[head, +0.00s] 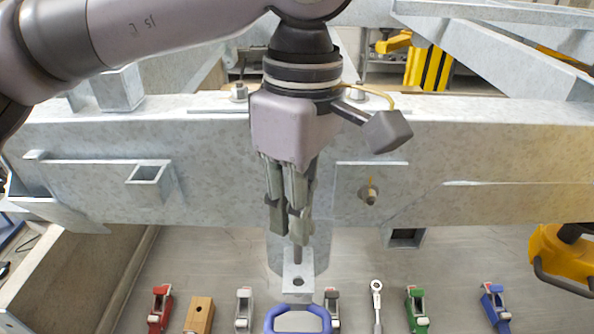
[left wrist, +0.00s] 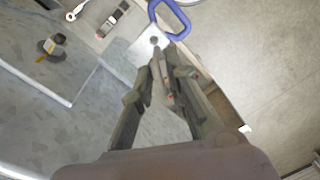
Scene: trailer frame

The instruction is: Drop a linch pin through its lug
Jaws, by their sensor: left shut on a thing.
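My left gripper (head: 289,228) comes down from above, in front of the grey frame beam. It is shut on the linch pin (head: 298,254), a thin dark shaft that sticks out below the fingertips. The lug (head: 298,291) is a pale metal plate with a dark round hole, just below and nearer than the pin tip. In the left wrist view the fingertips (left wrist: 166,70) close around the pin, and the lug (left wrist: 142,49) with its hole lies just beyond them. The pin appears outside the hole. Fingers hide the upper pin. My right gripper is not in view.
A blue loop (head: 298,314) lies right by the lug's near end. Red, grey, green and blue buckle-like pieces, a wooden block (head: 199,314) and an eye-ended rod (head: 377,300) lie along the front. A yellow case (head: 562,262) stands at right. The galvanized beam (head: 210,187) runs behind the gripper.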

